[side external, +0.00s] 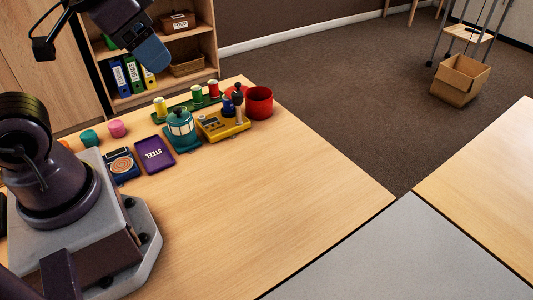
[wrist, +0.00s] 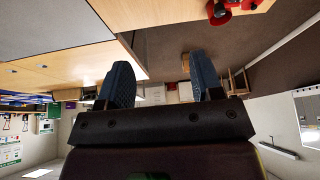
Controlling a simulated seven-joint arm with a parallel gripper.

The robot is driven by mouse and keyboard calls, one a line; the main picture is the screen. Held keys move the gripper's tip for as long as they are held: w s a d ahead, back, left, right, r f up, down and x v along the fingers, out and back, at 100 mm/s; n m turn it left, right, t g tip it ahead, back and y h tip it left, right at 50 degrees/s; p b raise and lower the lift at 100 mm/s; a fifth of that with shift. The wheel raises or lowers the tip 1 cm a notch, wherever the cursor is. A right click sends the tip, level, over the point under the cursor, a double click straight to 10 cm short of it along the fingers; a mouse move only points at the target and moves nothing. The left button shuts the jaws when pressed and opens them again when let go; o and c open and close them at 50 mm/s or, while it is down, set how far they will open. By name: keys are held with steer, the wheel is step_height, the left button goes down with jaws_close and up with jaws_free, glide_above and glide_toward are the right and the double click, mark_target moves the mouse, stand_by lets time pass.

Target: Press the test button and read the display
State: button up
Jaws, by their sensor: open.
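A yellow box-shaped device (side external: 226,130) stands on the wooden table, with a small dark panel on its top left and dark upright parts at its right end. The panel is too small to read, and I cannot pick out a button for certain. My gripper (side external: 150,52) is in the air above and to the left of the device, well clear of it; a blue finger shows in the side view. In the wrist view my gripper (wrist: 161,66) has its two blue fingers spread apart with nothing between them. I cannot make out the yellow device there.
A teal lantern-like object (side external: 181,123) stands beside the device, a red cup (side external: 261,103) behind it. The table's front right is clear. Red objects (wrist: 222,13) show at the wrist view's top.

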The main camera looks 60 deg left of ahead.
steer(key=shift+s+d+r, duration=0.1)
steer(key=shift+d+r, duration=0.2)
steer(key=shift+r, duration=0.15)
jaws_close()
stand_by(1.4)
